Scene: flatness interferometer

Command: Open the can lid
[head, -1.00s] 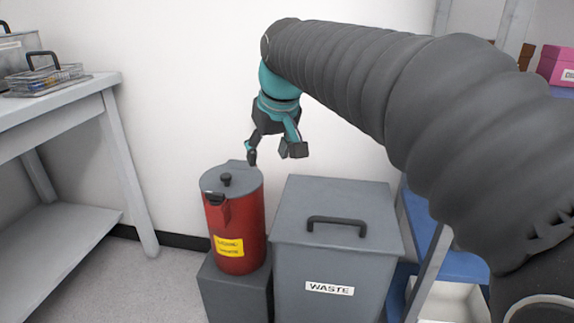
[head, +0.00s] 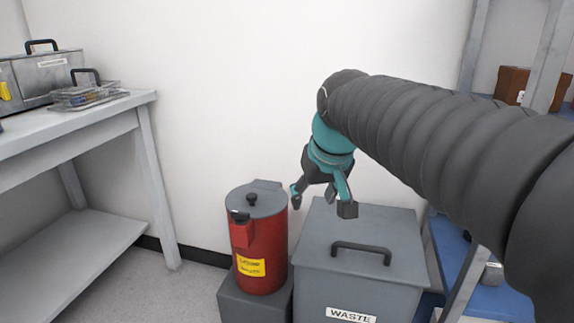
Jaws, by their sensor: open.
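The red can (head: 263,240) stands upright on a dark grey block, with a yellow label on its front. My gripper (head: 321,205) is open and empty, fingers pointing down. In the picture it is just right of the lid, between the can and the waste bin. Its exact height over them is hard to tell.
A grey waste bin (head: 405,262) with a black handle stands right of the can. A grey bench (head: 60,130) with metal boxes is at left. A blue-shelved rack (head: 505,293) is at right. The white wall is close behind the can.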

